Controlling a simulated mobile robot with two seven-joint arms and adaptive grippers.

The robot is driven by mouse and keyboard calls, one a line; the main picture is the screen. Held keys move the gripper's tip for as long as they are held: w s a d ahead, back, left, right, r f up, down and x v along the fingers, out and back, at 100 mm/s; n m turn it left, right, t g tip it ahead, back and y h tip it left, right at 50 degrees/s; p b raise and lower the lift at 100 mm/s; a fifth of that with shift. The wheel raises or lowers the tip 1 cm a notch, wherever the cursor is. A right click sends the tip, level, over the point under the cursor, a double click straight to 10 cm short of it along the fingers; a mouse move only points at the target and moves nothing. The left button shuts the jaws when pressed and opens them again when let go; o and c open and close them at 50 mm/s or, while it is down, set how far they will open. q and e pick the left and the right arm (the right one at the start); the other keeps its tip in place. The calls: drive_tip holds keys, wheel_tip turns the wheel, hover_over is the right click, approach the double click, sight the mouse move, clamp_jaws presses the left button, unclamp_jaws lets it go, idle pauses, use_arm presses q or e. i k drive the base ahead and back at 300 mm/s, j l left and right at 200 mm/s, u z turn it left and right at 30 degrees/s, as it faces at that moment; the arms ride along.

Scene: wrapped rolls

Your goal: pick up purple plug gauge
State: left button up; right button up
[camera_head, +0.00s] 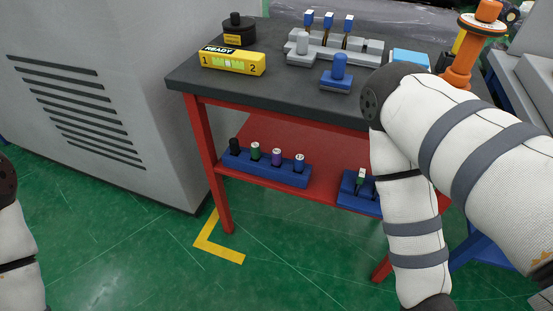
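The purple plug gauge (277,157) stands upright in a blue rack (262,171) on the lower red shelf of the table. In the same rack stand a black gauge (235,146), a green gauge (255,151) and a blue gauge (299,162), all with pale or dark tops. The purple one is between the green and the blue. My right arm comes in from the right and bends down in front of the table; its gripper is out of view below. Only a piece of my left arm shows at the left edge, and its gripper is out of view.
A second blue rack (353,194) on the shelf is partly hidden by my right arm. The dark tabletop (270,85) above holds a yellow READY box (232,62) and grey and blue fixtures. A grey cabinet (110,90) stands left. Green floor in front is clear.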

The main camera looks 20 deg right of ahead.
sight(276, 153)
drive_tip(key=z, duration=5.15)
drive_tip(key=u, duration=4.65)
drive_tip(key=i+j+z, duration=0.2)
drive_tip(key=j+z, duration=0.15)
drive_tip(key=j, duration=0.15)
drive_tip(key=i+j+z, duration=0.1)
drive_tip(key=j+z, duration=0.3)
drive_tip(key=j, duration=0.15)
drive_tip(key=j+z, duration=0.35)
drive_tip(key=j, duration=0.2)
